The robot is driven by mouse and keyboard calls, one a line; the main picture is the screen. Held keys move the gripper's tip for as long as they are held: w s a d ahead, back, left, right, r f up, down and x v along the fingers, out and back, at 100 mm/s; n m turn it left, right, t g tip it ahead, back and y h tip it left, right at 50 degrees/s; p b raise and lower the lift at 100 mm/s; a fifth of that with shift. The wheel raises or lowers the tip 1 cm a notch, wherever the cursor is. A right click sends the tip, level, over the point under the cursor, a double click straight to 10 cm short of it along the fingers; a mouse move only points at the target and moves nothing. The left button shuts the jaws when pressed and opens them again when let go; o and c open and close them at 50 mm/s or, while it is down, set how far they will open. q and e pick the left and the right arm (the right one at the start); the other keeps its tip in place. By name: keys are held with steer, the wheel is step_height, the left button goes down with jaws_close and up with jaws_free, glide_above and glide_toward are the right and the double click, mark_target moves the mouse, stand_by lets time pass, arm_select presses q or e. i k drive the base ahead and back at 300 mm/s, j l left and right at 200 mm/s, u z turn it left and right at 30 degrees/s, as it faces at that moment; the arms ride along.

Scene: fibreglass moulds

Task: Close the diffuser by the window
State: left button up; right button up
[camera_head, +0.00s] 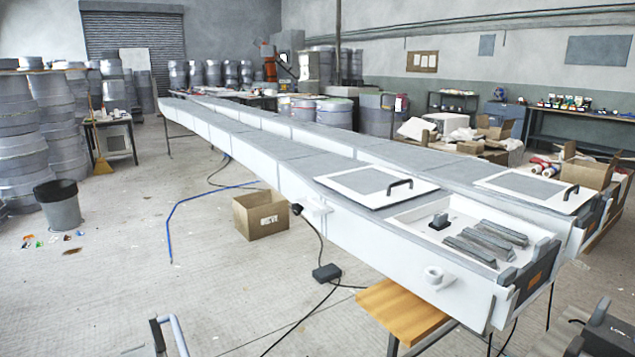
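I cannot make out a diffuser or a window in the head view. The nearest large thing is a long white mould (390,245) with a grey top, running from the right foreground to the far left. A square white lid (350,190) with a black handle lies flat on it. Its near end is an open white recess (410,217) holding several grey bars (490,240) and a small dark block (439,221). A second long mould beside it has a similar flat lid (527,190). I see neither of my grippers clearly enough to identify it.
A cardboard box (261,214), a black bin (58,206) and cables (315,240) are on the floor. A wooden stool (402,312) stands under the near mould. A dark box (610,337) is at bottom right. The floor at left centre is mostly clear.

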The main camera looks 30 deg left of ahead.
mark_target(375, 188)
steer(key=u, duration=0.65)
steer(key=i+j, duration=0.3)
steer(key=i, duration=0.15)
steer(key=i+j, duration=0.35)
steer(key=i+z, duration=0.1)
steer(key=z, duration=0.7)
steer(key=i+j+z, duration=0.1)
steer(key=z, duration=0.3)
